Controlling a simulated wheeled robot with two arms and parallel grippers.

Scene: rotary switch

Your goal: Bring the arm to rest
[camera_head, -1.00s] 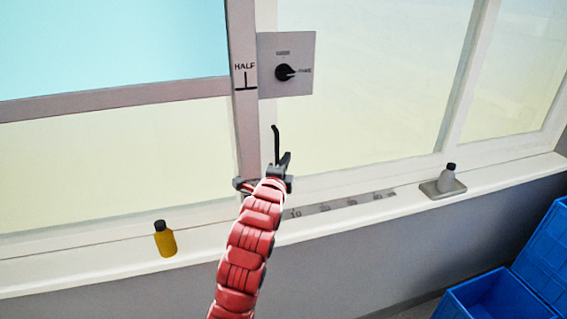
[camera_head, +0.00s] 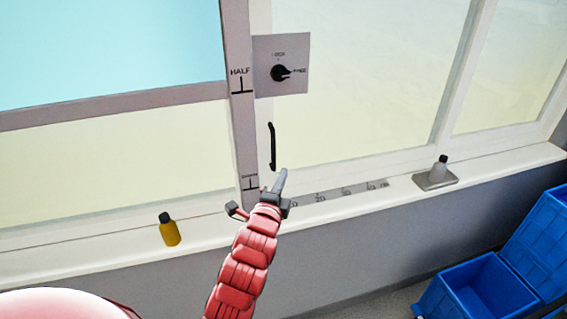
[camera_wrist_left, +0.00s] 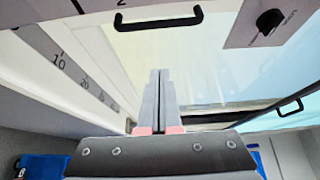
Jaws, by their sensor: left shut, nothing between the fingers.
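The rotary switch (camera_head: 281,72) is a black knob on a grey plate fixed to the window frame. Its pointer is turned right, toward a printed label. It also shows at the upper right in the left wrist view (camera_wrist_left: 268,20). My left gripper (camera_head: 282,178) is shut and empty. It is below the switch and just below the black handle (camera_head: 271,146), apart from both. In the left wrist view its two fingers (camera_wrist_left: 160,80) lie together, with the handle (camera_wrist_left: 158,22) beyond them. My right gripper is not in view.
A yellow bottle (camera_head: 169,230) stands on the white sill left of my arm. A marked ruler strip (camera_head: 340,192) runs along the sill. Blue crates (camera_head: 470,290) are at the lower right.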

